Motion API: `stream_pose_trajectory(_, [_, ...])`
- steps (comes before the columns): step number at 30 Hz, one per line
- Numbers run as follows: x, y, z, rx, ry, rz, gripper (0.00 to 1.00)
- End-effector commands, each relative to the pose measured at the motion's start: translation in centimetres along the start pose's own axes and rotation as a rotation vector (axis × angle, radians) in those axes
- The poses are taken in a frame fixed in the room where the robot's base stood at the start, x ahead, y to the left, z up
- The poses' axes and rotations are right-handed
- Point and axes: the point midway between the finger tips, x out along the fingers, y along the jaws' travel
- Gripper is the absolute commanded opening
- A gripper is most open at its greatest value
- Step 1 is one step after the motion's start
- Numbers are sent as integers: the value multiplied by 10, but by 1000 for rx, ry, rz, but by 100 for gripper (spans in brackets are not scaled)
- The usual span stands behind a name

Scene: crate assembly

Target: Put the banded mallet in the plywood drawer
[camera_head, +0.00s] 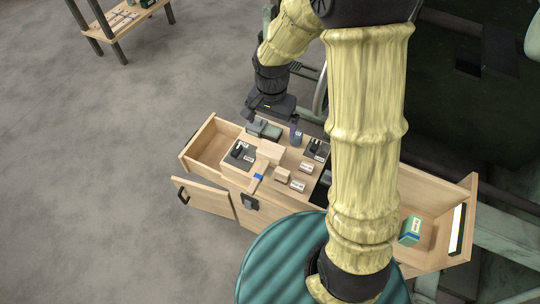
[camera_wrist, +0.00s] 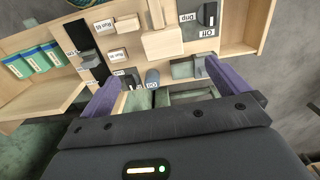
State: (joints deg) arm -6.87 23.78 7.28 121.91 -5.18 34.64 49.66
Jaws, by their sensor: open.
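The mallet, with a pale wooden block head (camera_head: 270,152) and a handle with a blue band (camera_head: 259,177), lies on the plywood cabinet top (camera_head: 233,165). Its head also shows in the wrist view (camera_wrist: 162,43). A plywood drawer (camera_head: 210,150) stands open at the left and looks empty. My gripper is over the back of the cabinet top, beyond the mallet head. In the wrist view its purple fingers (camera_wrist: 165,84) are apart, with nothing gripped.
A grey-green item (camera_head: 263,130) and a bluish cylinder (camera_head: 297,138) stand near my fingers. Small labelled wooden blocks (camera_head: 298,186) and black switches (camera_head: 241,150) are on the top. A door (camera_head: 203,197) hangs open at the front left. A ribbed teal drum (camera_head: 270,260) stands in front.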

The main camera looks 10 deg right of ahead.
Motion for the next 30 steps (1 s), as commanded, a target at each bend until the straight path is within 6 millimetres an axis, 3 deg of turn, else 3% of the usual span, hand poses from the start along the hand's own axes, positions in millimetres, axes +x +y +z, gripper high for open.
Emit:
stream_pose_trajectory(3, [25, 0, 0, 1, -3, 2, 100])
stream_pose_trajectory(15, [91, 0, 0, 0, -2, 1, 100])
stream_pose_trajectory(30, [103, -1, 0, -2, -1, 0, 100])
